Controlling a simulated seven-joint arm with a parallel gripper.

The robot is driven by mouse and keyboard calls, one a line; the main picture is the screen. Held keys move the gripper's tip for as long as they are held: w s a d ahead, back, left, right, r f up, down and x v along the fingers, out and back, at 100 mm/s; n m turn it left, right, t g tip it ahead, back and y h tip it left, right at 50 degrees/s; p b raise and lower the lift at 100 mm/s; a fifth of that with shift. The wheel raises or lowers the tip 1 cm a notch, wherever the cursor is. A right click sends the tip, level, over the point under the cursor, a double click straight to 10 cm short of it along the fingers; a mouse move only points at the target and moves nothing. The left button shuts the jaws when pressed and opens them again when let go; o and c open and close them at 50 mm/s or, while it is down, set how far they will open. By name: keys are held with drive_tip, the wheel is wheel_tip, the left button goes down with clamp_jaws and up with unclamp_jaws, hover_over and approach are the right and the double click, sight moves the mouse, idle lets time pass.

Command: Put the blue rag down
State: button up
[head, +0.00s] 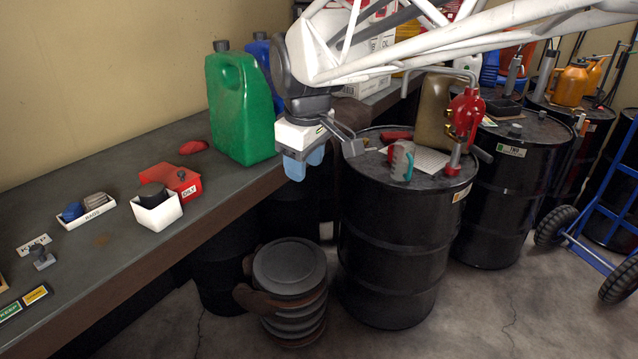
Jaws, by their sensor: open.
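A small dark blue bundle, which looks like the blue rag (73,211), lies in the left end of a shallow white tray labelled RAGS (98,216) on the workbench. A grey-brown folded rag (96,200) lies beside it in the same tray. My gripper (304,164) hangs by the bench's front edge, just right of the green jug, well to the right of the tray. Its light blue fingers point down, open, with nothing seen between them. The blue rag is apart from my gripper.
On the workbench (120,175) stand a green jug (240,110), a red box (176,181) and a white bin (157,212) holding a dark item. A red rag (194,147) lies behind. Black drums (395,250) stand at right. Bench surface around the tray is mostly clear.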

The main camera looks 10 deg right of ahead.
drive_tip(key=s+d+f+m, duration=0.4)
drive_tip(key=s+f, duration=0.1)
drive_tip(key=s, duration=0.5)
drive_tip(key=s+d+f+m, duration=0.5)
drive_tip(key=s, duration=0.4)
drive_tip(key=shift+s+d+t+h, duration=0.25)
drive_tip(key=shift+s+t+h, duration=0.05)
drive_tip(key=shift+s, duration=0.05)
idle(0.3)
drive_tip(key=o, duration=0.9)
drive_tip(key=shift+c, duration=0.2)
